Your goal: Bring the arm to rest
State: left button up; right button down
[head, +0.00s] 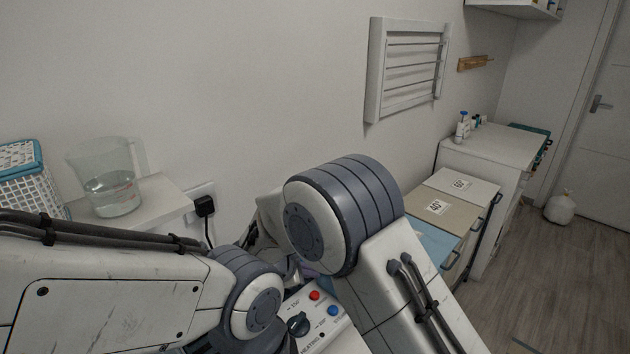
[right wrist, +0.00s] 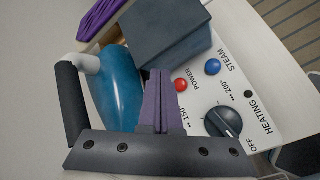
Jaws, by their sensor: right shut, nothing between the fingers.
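My right arm (head: 410,280) rises from the bottom of the head view and bends at a large grey-banded joint; its gripper is mostly hidden behind it there. In the right wrist view, my right gripper (right wrist: 158,85) is shut, its two purplish fingers together with nothing between them. The fingers are in front of a blue rounded body (right wrist: 122,85) and beside a white control panel (right wrist: 200,105); I cannot tell whether they touch. My left arm (head: 110,290) reaches in from the left of the head view; its gripper is out of the frame.
The panel carries a red button (right wrist: 181,85), a blue button (right wrist: 213,67) and a black knob (right wrist: 223,121). A dark block (right wrist: 165,38) stands close by. A measuring jug (head: 108,180) and a basket (head: 30,185) stand at left.

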jog(key=s+d+r+m+g+y, duration=0.2)
jog(key=s+r+m, duration=0.1)
jog(key=s, duration=0.8)
jog(key=s+d+r+m+g+y, duration=0.1)
jog(key=s+r+m+g+y, duration=0.1)
jog(key=s, duration=0.9)
jog(key=s+d+r+m+g+y, duration=0.2)
jog(key=s+r+m, duration=0.2)
jog(key=s, duration=0.6)
jog(key=m, duration=0.2)
jog(key=shift+s+d+r+m+g+y, duration=0.2)
jog(key=shift+s+d+m+g+y, duration=0.1)
jog(key=shift+s+d+g+y, duration=0.1)
